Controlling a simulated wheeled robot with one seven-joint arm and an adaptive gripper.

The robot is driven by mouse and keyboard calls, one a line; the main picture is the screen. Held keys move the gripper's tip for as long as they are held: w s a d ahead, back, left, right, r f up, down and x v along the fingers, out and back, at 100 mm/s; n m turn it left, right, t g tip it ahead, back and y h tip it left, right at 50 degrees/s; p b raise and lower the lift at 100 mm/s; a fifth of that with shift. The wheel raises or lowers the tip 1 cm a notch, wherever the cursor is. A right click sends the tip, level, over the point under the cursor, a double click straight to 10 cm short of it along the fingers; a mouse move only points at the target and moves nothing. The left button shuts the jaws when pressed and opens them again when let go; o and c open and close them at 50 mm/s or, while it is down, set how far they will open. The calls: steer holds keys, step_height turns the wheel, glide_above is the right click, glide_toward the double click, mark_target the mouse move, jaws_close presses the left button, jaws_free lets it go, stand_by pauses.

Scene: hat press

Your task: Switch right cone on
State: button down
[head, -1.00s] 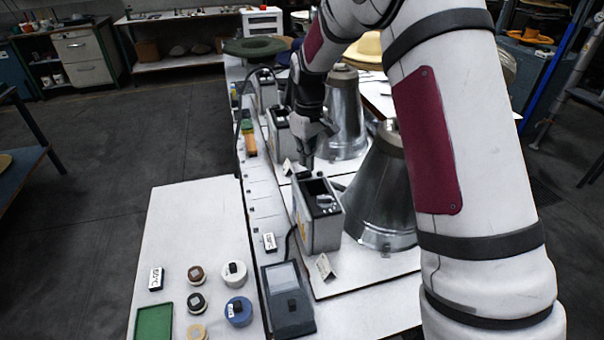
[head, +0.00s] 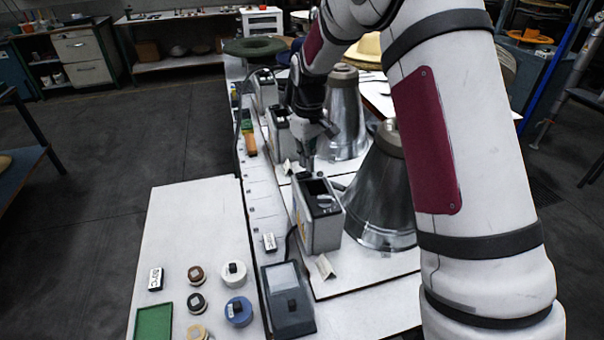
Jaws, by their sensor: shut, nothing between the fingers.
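The nearest metal cone (head: 378,205) stands on the white bench at the right, partly behind my arm. My gripper (head: 307,168) points down at the far end of this box's top. Its fingers are shut and hold nothing. I cannot tell whether the fingertips touch the box. A second cone (head: 343,115) and its control box (head: 277,131) stand farther back, partly behind my gripper.
A dark device (head: 287,300) and a small tent card (head: 325,267) stand in front of the box. A dark green hat (head: 254,47) is at the back.

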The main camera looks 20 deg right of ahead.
steer(key=shift+f, duration=0.9)
stand_by(0.4)
steer(key=shift+r+p, duration=0.3)
steer(key=shift+r, duration=3.25)
steer(key=shift+s+r, duration=0.1)
steer(key=shift+r, duration=0.05)
steer(key=s+r+m+t, duration=0.2)
steer(key=s+r+m, duration=0.1)
steer(key=s+r, duration=1.1)
steer(key=s+r+m+t, duration=0.1)
steer(key=s+m+t, duration=0.2)
steer(key=s, duration=1.7)
steer(key=shift+s+r, duration=0.15)
steer(key=shift+r, duration=0.05)
